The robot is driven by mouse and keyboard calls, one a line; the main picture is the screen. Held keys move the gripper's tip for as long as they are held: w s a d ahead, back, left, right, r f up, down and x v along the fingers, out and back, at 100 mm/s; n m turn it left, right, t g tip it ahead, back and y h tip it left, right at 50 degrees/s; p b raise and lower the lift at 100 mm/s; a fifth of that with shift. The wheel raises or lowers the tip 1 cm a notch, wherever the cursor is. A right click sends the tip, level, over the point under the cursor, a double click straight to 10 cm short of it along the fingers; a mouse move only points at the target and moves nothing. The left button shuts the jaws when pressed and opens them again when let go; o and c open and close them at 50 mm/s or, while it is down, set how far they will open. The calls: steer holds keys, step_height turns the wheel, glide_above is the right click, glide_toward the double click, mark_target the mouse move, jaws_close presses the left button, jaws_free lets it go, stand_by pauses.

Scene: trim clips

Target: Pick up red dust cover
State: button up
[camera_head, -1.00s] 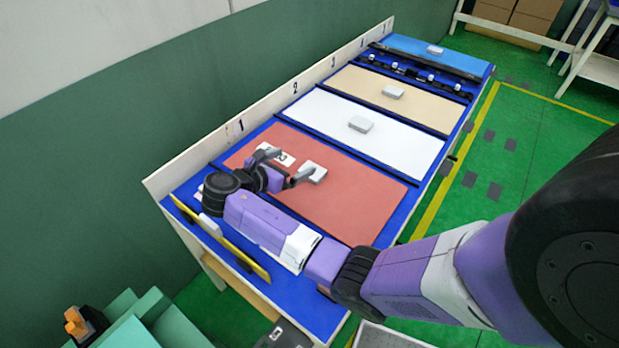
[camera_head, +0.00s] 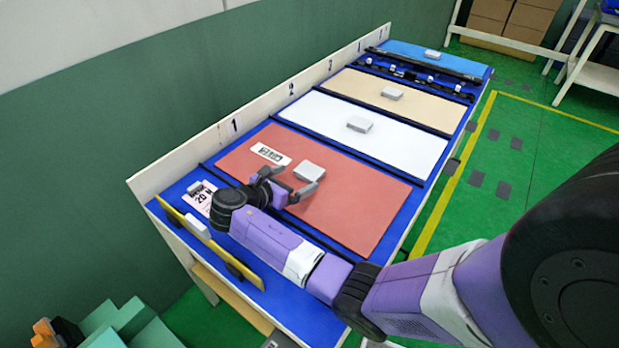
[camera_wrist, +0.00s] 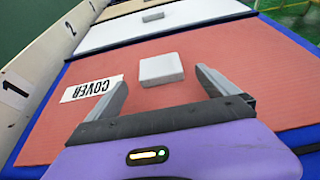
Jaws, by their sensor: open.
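The red dust cover (camera_head: 350,203) lies flat as a rectangular panel in the section marked 1 of the blue table. A small light-grey block (camera_head: 309,172) sits on top of it, and a white label (camera_head: 270,154) lies beside the block. In the wrist view the red cover (camera_wrist: 222,75) fills the middle, with the grey block (camera_wrist: 161,69) and the label reading COVER (camera_wrist: 91,89). My gripper (camera_head: 293,180) is open and empty above the cover. Its fingers (camera_wrist: 160,92) are spread to either side, short of the block, which stands just beyond them.
Beyond lie a white panel (camera_head: 390,147), a tan panel (camera_head: 365,88) and a blue panel (camera_head: 410,50), each with a grey block. Dark dividers separate the sections. A numbered white board (camera_head: 175,172) runs along the left edge. A yellow strip (camera_head: 205,240) stands at the near end.

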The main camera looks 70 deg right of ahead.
mark_target(307, 173)
steer(key=x, duration=0.5)
steer(key=shift+r, duration=0.1)
steer(key=c, duration=1.8)
